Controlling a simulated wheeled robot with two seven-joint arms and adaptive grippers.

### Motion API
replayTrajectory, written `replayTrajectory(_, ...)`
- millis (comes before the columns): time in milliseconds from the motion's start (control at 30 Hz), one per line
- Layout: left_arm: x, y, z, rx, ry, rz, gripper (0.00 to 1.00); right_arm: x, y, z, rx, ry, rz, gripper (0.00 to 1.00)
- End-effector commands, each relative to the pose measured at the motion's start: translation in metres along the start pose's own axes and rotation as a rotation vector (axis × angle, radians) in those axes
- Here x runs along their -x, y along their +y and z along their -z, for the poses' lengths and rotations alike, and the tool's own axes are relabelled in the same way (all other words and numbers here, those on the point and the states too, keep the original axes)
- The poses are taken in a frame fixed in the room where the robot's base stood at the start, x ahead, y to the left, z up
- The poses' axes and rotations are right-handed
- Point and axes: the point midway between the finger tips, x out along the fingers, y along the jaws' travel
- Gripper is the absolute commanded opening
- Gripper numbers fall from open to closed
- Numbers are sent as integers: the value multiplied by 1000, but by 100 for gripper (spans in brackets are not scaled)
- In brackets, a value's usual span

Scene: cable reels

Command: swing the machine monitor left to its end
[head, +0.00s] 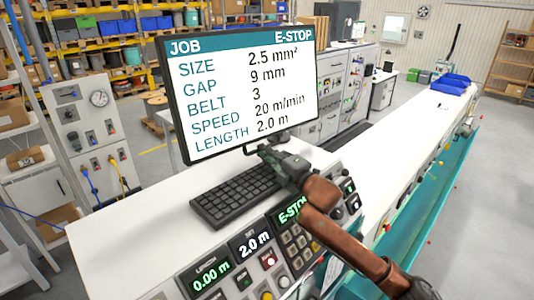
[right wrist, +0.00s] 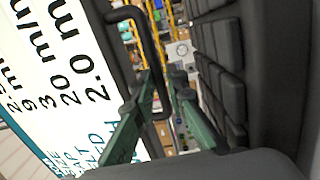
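The machine monitor (head: 238,95) stands above the console, its screen facing me with SIZE, GAP, BELT, SPEED and LENGTH lines. Its screen also fills the left of the right wrist view (right wrist: 50,75). A black handle loop (right wrist: 150,45) sticks out at the monitor's lower edge. My right gripper (head: 266,153) is at this lower edge, above the keyboard. In the right wrist view its green fingers (right wrist: 163,82) stand apart, with the handle bar between them, nearer the left finger; a gap shows beside the right finger. Contact with the bar cannot be told. My left gripper is not in view.
A black keyboard (head: 237,195) lies on the white console top just below the monitor. Displays and buttons (head: 250,243) line the console front. A grey gauge panel (head: 88,125) stands at the left. Between it and the monitor is open space.

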Motion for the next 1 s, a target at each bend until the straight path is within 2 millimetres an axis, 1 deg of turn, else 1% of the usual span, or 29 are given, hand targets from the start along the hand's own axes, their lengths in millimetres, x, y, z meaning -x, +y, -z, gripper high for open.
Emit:
replayTrajectory(33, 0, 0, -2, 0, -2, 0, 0, 0, -2, 0, -1, 0, 2, 17)
replayTrajectory(200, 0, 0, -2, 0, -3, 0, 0, 1, 0, 0, 0, 0, -1, 27)
replayTrajectory(467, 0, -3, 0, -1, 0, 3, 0, 2, 1, -1, 1, -1, -3, 27)
replayTrajectory(567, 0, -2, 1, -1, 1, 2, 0, 9, 1, -2, 2, -1, -3, 27)
replayTrajectory(667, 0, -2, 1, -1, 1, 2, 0, 23, 1, -2, 3, -1, -3, 27)
replayTrajectory(900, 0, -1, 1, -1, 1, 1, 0, 74, 0, -2, 4, -2, -2, 27)
replayTrajectory(1000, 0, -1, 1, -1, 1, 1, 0, 93, 0, -1, 3, -1, -1, 27)
